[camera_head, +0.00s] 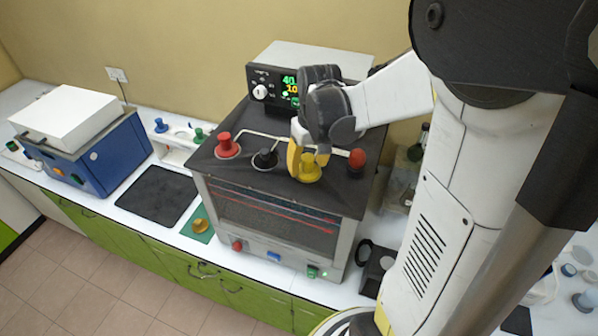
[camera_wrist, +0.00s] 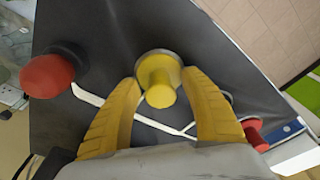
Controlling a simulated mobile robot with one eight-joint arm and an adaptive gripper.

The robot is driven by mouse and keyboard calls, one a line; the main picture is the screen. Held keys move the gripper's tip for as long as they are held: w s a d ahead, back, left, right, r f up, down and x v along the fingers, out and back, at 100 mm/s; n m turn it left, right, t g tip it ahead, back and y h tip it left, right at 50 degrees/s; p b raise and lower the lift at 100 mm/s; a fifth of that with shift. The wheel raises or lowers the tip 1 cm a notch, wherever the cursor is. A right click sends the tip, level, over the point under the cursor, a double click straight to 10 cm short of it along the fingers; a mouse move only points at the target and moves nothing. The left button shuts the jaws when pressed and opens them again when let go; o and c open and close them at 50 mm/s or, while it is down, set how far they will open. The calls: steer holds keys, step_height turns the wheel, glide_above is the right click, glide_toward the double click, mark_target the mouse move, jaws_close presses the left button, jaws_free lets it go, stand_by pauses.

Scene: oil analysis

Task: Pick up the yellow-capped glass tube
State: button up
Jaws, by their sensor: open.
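The yellow-capped tube (camera_head: 309,168) sits in the top of a dark-topped oven-like box, with only its yellow cap and a grey collar showing. In the wrist view the yellow cap (camera_wrist: 159,80) lies ahead between the fingertips. My gripper (camera_head: 307,160) is over the cap, its yellow fingers pointing down. In the wrist view my gripper (camera_wrist: 160,92) is open, with one finger on each side of the cap. I cannot tell whether either finger touches it. The glass part of the tube is hidden inside the box.
The box (camera_head: 340,200) also holds a red cap (camera_head: 227,145), a black cap (camera_head: 265,159) and an orange-red cap (camera_head: 357,158) on its top. A control unit (camera_head: 262,85) stands behind. A blue machine (camera_head: 95,150) and a dark mat (camera_head: 157,195) are to the left.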

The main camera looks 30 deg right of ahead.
steer(key=shift+s+r, duration=0.1)
steer(key=shift+c, duration=1.1)
jaws_close()
